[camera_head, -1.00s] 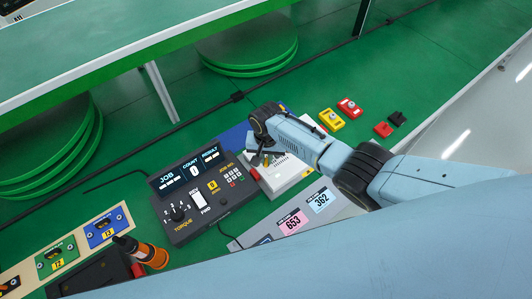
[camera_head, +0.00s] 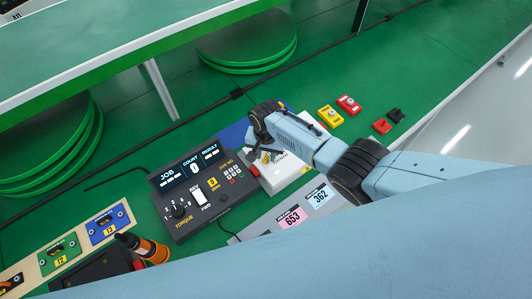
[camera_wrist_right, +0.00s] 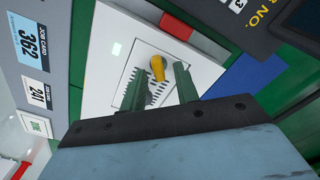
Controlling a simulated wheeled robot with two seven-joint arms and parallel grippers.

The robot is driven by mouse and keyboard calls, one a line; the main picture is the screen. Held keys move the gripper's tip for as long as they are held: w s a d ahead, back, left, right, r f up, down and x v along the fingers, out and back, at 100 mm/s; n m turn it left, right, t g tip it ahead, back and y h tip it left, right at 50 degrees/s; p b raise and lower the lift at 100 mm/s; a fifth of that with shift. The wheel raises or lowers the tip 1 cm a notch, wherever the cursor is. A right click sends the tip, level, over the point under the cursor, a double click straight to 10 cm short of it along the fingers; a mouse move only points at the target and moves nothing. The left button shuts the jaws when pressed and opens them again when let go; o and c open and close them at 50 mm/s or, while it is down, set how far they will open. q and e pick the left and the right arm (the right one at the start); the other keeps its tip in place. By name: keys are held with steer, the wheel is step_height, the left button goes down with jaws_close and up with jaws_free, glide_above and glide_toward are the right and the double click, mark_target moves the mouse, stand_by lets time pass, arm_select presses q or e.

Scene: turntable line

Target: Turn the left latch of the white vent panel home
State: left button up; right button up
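The white vent panel (camera_head: 294,172) lies on the green table, partly covered by my right arm. In the right wrist view, the panel (camera_wrist_right: 112,57) shows a slotted vent and one yellow latch (camera_wrist_right: 157,66). My right gripper (camera_head: 263,152) is over the panel. In the right wrist view, the gripper (camera_wrist_right: 159,78) is open, with one dark green finger on each side of the yellow latch. I cannot tell whether the fingers touch it. Whether another latch is behind the gripper is hidden. My left gripper is not in view.
A torque controller box (camera_head: 190,195) stands left of the panel. A dark red block (camera_wrist_right: 177,24) is at the panel's edge. Job cards (camera_head: 320,196) lie below on a grey plate. Yellow (camera_head: 330,117) and red (camera_head: 349,105) parts sit beyond my arm, with free green table around them.

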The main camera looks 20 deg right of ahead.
mark_target(265, 162)
steer(key=shift+r+p, duration=0.3)
steer(key=shift+r, duration=0.25)
step_height(265, 162, up, 12)
steer(key=p, duration=0.3)
steer(key=shift+r, duration=0.15)
stand_by(0.3)
steer(key=f+b, duration=0.3)
steer(key=f, duration=0.1)
steer(key=s+f+b, duration=0.1)
steer(key=f+b, duration=0.2)
steer(key=f, duration=0.2)
steer(key=a+f+b, duration=0.1)
steer(key=f+b, duration=0.3)
steer(key=shift+s+f, duration=0.15)
steer(key=shift+s, duration=0.25)
